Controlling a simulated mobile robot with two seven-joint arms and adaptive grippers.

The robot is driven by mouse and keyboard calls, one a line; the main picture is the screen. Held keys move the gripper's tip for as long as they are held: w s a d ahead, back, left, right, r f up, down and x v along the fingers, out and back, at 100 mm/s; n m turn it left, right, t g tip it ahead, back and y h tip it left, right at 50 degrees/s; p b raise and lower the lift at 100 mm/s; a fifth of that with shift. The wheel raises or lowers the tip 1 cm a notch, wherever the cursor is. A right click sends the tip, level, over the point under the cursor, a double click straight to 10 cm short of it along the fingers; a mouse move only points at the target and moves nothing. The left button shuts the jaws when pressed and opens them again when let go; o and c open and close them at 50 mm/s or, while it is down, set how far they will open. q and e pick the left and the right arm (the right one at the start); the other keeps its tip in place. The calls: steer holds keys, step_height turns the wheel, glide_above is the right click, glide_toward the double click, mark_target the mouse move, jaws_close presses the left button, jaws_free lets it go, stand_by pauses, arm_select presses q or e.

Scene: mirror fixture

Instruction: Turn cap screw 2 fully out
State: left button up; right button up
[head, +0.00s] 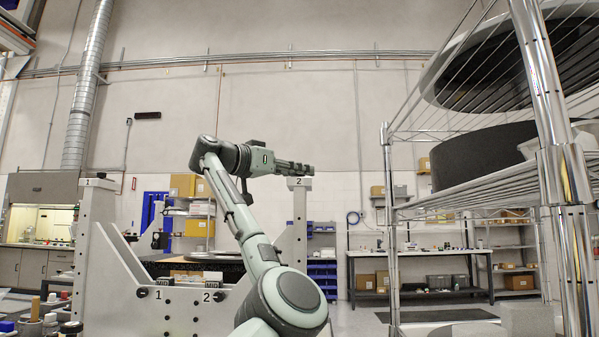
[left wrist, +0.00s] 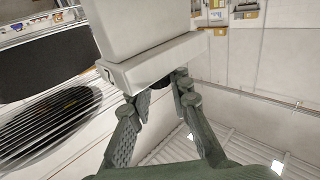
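The post marked 2 (head: 299,215) stands upright with a pale block on its end. In the left wrist view this block (left wrist: 150,62) shows close up with its number 2. A dark rounded piece, apparently cap screw 2 (left wrist: 161,82), shows at the block's face, mostly hidden. My left gripper (head: 304,169) lies level just over that post's top. In the left wrist view its fingertips (left wrist: 163,94) are partly closed, one on each side of the dark piece. Whether they press on it I cannot tell. My right gripper is not in view.
A second post marked 1 (head: 98,205) stands at the left. The fixture's front plate (head: 180,315) carries dark knobs marked 1 (head: 142,293) and 2 (head: 219,297). A wire rack (head: 470,194) with large dark round pieces stands close at the right. A bench (head: 420,255) is further back.

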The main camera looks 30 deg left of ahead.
arm_select(q)
jaws_close()
steer(key=n+y+b, duration=0.1)
steer(key=y, duration=0.1)
steer(key=n+y+b, duration=0.1)
steer(key=y, duration=0.1)
steer(key=shift+f+n+t+y+b, duration=0.2)
steer(key=shift+n+t+y+b, duration=0.1)
steer(key=shift+n, duration=0.1)
steer(key=shift+d+r+n+y, duration=0.1)
steer(key=shift+n+y, duration=0.7)
steer(key=shift+y, duration=0.3)
steer(key=shift+n+y, duration=0.4)
steer(key=shift+y, duration=0.3)
steer(key=n+g+y, duration=0.1)
steer(key=y, duration=0.1)
steer(key=shift+r+n+y+p, duration=0.1)
steer(key=shift+n+y+p, duration=0.2)
steer(key=shift+n+p, duration=0.1)
steer(key=shift+n+g+y, duration=0.3)
steer(key=shift+n+y, duration=0.3)
steer(key=shift+y, duration=0.3)
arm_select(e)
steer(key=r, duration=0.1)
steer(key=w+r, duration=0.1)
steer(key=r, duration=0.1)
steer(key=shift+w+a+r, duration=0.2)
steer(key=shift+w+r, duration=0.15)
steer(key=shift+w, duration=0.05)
